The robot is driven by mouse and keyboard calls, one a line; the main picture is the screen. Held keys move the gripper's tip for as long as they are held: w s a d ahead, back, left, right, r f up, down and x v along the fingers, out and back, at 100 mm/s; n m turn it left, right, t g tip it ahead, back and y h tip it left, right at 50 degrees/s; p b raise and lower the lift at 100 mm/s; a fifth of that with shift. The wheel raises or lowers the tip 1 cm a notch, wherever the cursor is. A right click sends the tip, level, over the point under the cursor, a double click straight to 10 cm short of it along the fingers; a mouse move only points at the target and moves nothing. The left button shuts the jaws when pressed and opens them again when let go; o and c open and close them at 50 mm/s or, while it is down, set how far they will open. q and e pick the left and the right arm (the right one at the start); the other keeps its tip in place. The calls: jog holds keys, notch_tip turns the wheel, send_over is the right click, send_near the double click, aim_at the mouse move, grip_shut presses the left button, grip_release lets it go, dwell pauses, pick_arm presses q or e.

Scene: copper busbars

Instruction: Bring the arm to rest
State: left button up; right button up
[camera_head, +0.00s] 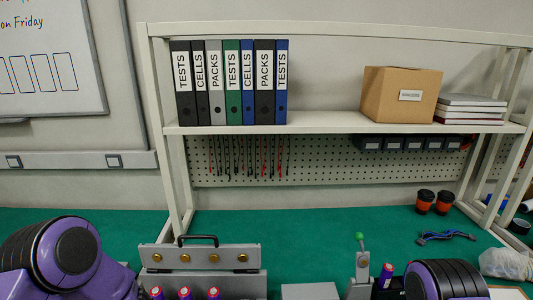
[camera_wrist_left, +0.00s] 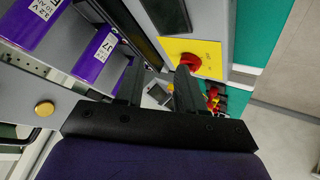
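My left arm (camera_head: 70,255) shows as a purple and black link at the lower left of the head view; its gripper is out of that frame. In the left wrist view my left gripper (camera_wrist_left: 158,85) has two dark fingers apart, with nothing seen held between them. A red knob (camera_wrist_left: 190,62) on a yellow plate (camera_wrist_left: 205,52) lies just beyond the right fingertip; I cannot tell whether they touch. My right arm (camera_head: 447,281) shows at the lower right of the head view, and its gripper is not visible. No copper busbar can be made out clearly.
A grey fixture (camera_head: 225,256) with brass knobs and a black handle stands on the green bench (camera_head: 300,232), with several purple cells (camera_head: 185,293) before it. A toggle clamp (camera_head: 361,265) stands right of centre. A shelf (camera_head: 340,122) spans the back. The bench behind the fixture is clear.

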pick_arm(q)
jog(key=s+a+f+m+g+h, duration=0.1)
jog(key=s+a+f+m+g, duration=0.2)
jog(key=s, duration=1)
jog(key=s+a+f+m+g+h, duration=0.1)
jog(key=s+a+f+m, duration=0.3)
jog(key=s, duration=0.8)
notch_tip(320, 180, down, 12)
jog(key=d+n+b, duration=0.1)
jog(key=b, duration=0.9)
jog(key=shift+w+d+r, duration=0.2)
jog(key=shift+w+d, duration=0.1)
jog(key=shift+w, duration=0.1)
